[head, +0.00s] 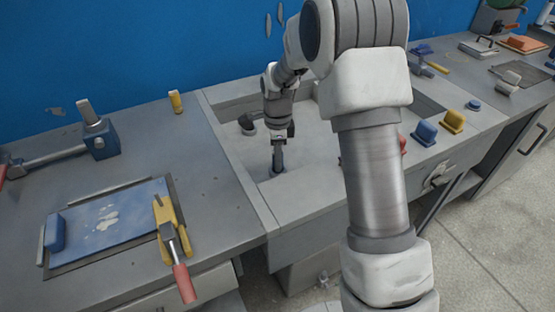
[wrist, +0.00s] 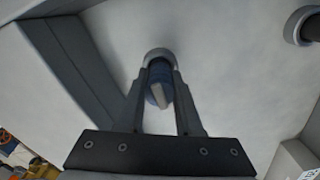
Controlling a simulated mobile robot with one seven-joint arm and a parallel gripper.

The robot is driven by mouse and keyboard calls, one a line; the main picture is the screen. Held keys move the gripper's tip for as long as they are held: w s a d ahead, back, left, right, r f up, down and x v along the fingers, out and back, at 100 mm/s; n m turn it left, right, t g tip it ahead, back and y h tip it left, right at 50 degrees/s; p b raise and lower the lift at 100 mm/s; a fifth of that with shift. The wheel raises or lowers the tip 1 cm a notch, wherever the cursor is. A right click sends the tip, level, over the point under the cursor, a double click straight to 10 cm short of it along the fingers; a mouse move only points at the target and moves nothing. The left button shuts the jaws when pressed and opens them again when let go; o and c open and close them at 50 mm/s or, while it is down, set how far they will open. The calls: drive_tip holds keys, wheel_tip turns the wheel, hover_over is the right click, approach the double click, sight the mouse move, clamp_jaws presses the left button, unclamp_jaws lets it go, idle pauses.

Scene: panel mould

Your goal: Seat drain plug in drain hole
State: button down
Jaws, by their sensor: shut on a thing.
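The drain plug is blue with a pale upright grip, and shows between my fingers in the wrist view (wrist: 157,92). My gripper (head: 278,168) is shut on it, pointing down near the front left corner of the grey basin (head: 235,150). A round grey collar (wrist: 160,52), apparently the rim of the drain hole, shows right behind the plug in the wrist view. My fingers overlap the collar's near side. I cannot tell whether the plug is in the hole or just above it. In the head view the plug is too small and covered to make out.
A second round collar with a dark post (wrist: 302,24) is at the wrist view's upper right. The basin's side wall (wrist: 75,60) stands close on the left. On the bench are a blue panel (head: 105,222), a yellow clamp with a red handle (head: 172,235), and blue and yellow blocks (head: 452,122).

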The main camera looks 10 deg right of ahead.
drive_tip(key=shift+f, duration=0.2)
drive_tip(key=c, duration=0.6)
unclamp_jaws()
drive_tip(key=shift+r, duration=0.1)
wheel_tip(320, 180, up, 12)
drive_tip(key=p, duration=0.3)
drive_tip(key=s+d+r+n+t, duration=0.3)
drive_tip(key=s+r+n, duration=0.5)
drive_tip(key=s+r, duration=0.4)
drive_tip(key=s+n+t, duration=0.1)
drive_tip(key=s+n, duration=0.2)
drive_tip(key=s, duration=0.2)
drive_tip(key=s+d+n, duration=0.1)
drive_tip(key=s+n, duration=0.3)
drive_tip(key=s, duration=0.1)
drive_tip(key=s+r+n+t, duration=0.1)
drive_tip(key=s+n, duration=0.3)
drive_tip(key=s, duration=0.2)
drive_tip(key=shift+d+t, duration=0.3)
